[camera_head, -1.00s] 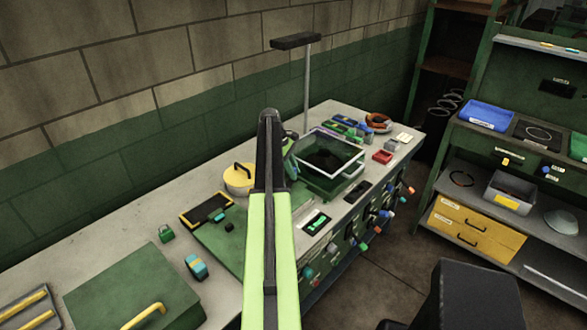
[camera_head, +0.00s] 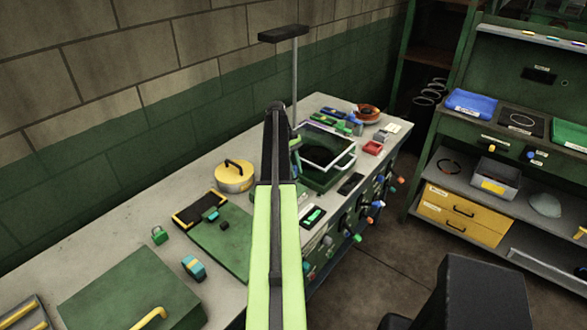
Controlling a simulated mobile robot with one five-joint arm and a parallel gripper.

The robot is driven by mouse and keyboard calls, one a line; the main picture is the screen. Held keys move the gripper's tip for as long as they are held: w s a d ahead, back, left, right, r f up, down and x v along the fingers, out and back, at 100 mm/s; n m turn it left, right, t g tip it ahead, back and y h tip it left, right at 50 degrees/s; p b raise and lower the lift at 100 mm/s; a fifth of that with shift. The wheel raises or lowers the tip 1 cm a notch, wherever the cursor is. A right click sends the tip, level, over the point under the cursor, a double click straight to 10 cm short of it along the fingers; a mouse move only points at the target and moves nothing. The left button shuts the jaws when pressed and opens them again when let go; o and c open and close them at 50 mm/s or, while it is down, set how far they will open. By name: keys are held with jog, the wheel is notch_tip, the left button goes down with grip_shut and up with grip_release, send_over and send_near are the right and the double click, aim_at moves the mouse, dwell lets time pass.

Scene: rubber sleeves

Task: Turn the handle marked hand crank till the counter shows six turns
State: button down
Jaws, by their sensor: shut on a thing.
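My lime-green and black arm (camera_head: 275,240) rises through the middle of the view over the workbench (camera_head: 225,290). My gripper is hidden behind the arm, so its jaws and anything in them do not show. I cannot read which is marked hand crank. A small dark panel with a bright green patch (camera_head: 313,216) lies near the bench's front edge. It may be the counter, but no number is readable.
A clear-sided box (camera_head: 343,161), a yellow lidded pot (camera_head: 234,178) and a green box (camera_head: 125,292) stand on the bench. A lamp-like post (camera_head: 295,80) rises behind. Shelving (camera_head: 470,222) stands right, across open floor (camera_head: 385,262). A black block (camera_head: 480,295) is at lower right.

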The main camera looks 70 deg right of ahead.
jog(key=shift+s+d, duration=0.1)
jog(key=shift+d, duration=0.1)
jog(key=c, duration=1.2)
grip_release()
jog(key=shift+o, duration=0.2)
jog(key=shift+a, duration=0.1)
jog(key=p+v, duration=1.6)
jog(key=v, duration=0.1)
jog(key=shift+r, duration=0.2)
jog(key=shift+c, duration=0.4)
